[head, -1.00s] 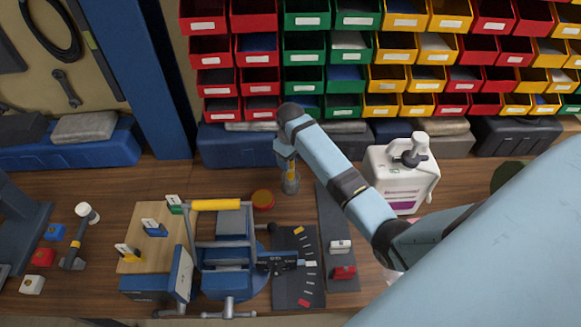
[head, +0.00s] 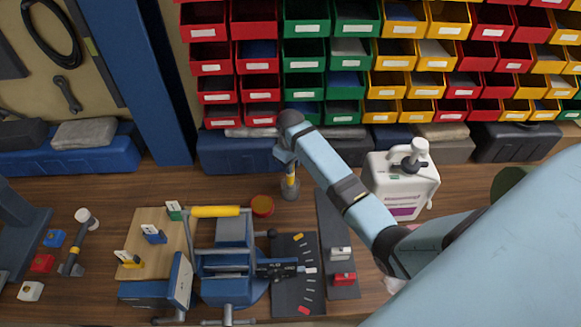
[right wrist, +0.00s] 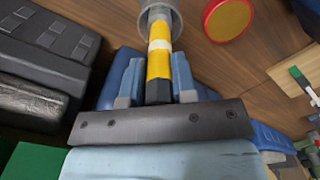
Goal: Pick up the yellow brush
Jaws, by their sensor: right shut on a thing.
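The yellow brush (head: 290,182) stands upright on the wooden bench, behind the blue vise. Its yellow handle with a white band (right wrist: 159,52) shows large in the right wrist view, and its far end meets a round grey part; I cannot tell whether this is a cup or the brush's own base. My right gripper (head: 287,165) reaches down over it from above. In the right wrist view its two blue fingers (right wrist: 156,84) are closed on either side of the dark handle end. My left gripper is not in view.
A blue vise with a yellow bar (head: 215,211) stands in front. A red-yellow round tin (head: 262,205) sits close to the brush. A white jug (head: 402,185) is to the right. Blue and dark boxes (head: 236,152) and stacked coloured bins (head: 305,85) line the back.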

